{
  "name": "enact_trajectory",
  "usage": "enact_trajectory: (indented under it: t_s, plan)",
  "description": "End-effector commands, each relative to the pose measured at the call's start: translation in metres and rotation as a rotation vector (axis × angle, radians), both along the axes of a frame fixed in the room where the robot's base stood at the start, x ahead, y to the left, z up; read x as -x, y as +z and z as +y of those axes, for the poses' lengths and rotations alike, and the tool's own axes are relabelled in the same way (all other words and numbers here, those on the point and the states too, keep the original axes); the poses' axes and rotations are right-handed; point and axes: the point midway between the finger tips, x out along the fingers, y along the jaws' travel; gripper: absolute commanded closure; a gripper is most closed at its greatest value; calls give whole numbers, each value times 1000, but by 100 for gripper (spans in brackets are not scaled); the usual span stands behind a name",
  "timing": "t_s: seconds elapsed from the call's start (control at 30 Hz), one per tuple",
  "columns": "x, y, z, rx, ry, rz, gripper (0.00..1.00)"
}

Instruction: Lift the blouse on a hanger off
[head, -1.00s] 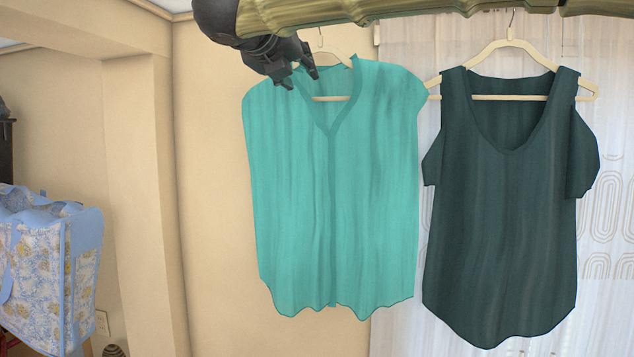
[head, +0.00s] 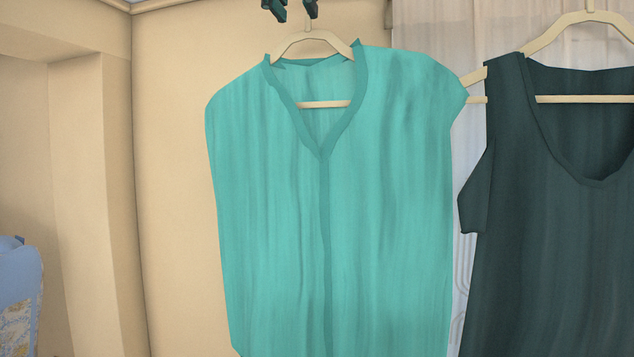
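A teal sleeveless blouse (head: 265,200) hangs upright on a cream hanger (head: 310,44) in the middle of the head view. Its lower hem is cut off by the frame. The hanger's thin metal hook rises to the top edge, where its upper end is out of sight. My gripper (head: 292,12) shows only as two dark fingertips at the top edge, above the hanger. The fingertips are apart, with a clear gap between them. The hook is close to the right fingertip; I cannot tell whether they touch.
A dark green top (head: 560,230) hangs on another cream hanger (head: 575,28) at the right, close beside the blouse. A pale curtain (head: 430,35) is behind them. A blue patterned bag (head: 18,280) is at the lower left. The wall left of the blouse is bare.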

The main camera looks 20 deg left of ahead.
Motion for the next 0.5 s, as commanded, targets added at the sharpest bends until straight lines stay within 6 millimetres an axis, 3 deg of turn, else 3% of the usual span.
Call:
enact_trajectory:
  t_s: [0.3, 0.5]
  plan:
    - [-57, -10, 1, 2, 0, 10, 64]
    - [-65, -12, 0, 2, -1, 8, 64]
